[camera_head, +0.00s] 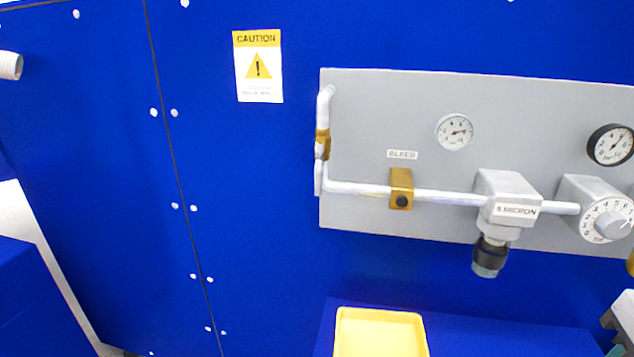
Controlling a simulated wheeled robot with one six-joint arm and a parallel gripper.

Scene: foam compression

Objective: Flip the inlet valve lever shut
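A small brass valve body (322,144) sits on the pale pipe at the left edge of the grey panel (400,95). No label beside it is readable, so I cannot confirm that it is the inlet valve. A thin pale strip (318,178) hangs just below it, close to the pipe; I cannot tell whether it is a lever or part of the pipe. A second brass block (401,178) with a dark round knob sits on the horizontal pipe under the BLEED label (402,154). I cannot make out my gripper in this view.
Right of the brass block are a filter (510,188) marked 5 MICRON and a numbered dial (607,221). Two gauges are above. A yellow tray (380,335) lies below the panel. A cut-off grey and white object (622,315) shows at lower right.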

